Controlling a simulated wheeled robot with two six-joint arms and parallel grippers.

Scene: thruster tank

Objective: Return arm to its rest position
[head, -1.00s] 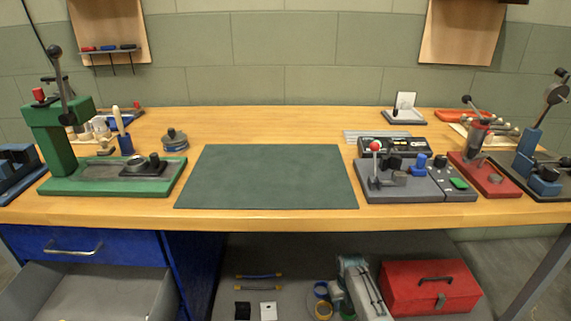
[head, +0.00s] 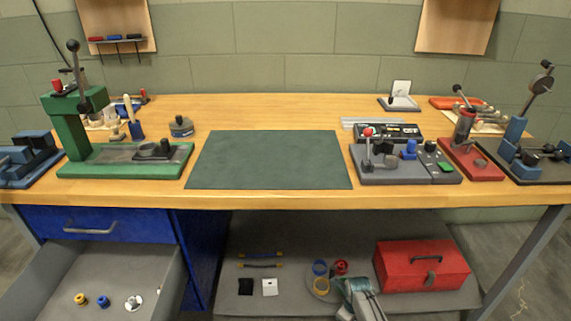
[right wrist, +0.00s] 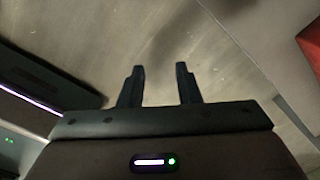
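My right gripper (right wrist: 161,75) shows in the right wrist view with its two dark fingers apart and nothing between them. Bare grey floor (right wrist: 120,40) lies beyond the fingertips. My left gripper is not in view.
The wooden workbench (head: 270,115) carries a green press (head: 70,130), a dark green mat (head: 270,160) and a grey fixture (head: 375,172). Below are an open drawer (head: 60,275) holding small parts, a shelf (head: 300,240) and a red toolbox (head: 425,272).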

